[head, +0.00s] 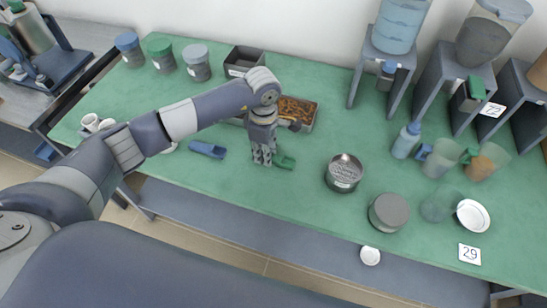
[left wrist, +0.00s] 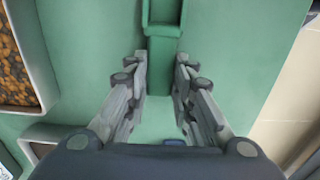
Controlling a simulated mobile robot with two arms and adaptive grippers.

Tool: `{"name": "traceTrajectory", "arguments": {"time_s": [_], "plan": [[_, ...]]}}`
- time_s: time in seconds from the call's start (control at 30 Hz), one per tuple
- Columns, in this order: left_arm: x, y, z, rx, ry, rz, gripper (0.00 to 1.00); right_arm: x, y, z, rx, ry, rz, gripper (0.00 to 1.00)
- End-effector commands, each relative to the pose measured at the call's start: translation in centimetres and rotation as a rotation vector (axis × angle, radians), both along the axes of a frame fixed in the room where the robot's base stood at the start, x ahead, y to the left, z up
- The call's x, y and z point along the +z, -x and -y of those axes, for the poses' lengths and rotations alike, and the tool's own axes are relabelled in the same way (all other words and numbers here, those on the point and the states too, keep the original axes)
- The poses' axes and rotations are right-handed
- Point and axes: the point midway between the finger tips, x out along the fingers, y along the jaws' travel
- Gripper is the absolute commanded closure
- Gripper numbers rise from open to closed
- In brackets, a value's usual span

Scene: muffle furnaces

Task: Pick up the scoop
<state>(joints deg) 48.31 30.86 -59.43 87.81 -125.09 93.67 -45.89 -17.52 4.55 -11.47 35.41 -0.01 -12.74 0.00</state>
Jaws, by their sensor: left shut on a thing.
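The green scoop (head: 286,162) lies on the green table, just right of my left gripper (head: 263,162). In the left wrist view my left gripper (left wrist: 161,65) has its fingers on both sides of the handle of the green scoop (left wrist: 162,48), shut on it. The scoop's bowl is cut off by the top edge there. A second scoop, blue (head: 207,149), lies on the table to the left of the gripper. My right gripper is not in view.
A tray of brown pellets (head: 312,124) stands close behind the gripper. A round metal sieve (head: 344,172) and a grey round lid (head: 389,212) stand to the right. Lidded jars (head: 162,56) stand at the back left. The front table edge is near.

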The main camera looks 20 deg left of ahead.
Motion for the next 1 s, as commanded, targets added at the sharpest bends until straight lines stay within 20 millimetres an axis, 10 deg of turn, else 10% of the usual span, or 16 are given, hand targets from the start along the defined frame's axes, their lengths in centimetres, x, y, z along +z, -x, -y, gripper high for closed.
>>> {"name": "traceTrajectory", "arguments": {"time_s": [0.57,1.0], "plan": [[3.6,-0.2,-0.1,-0.002,-0.001,0.008,0.94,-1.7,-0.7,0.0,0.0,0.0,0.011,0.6],[4.2,9.7,1.3,-0.005,0.0,0.002,0.94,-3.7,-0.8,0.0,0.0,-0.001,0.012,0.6]]}}
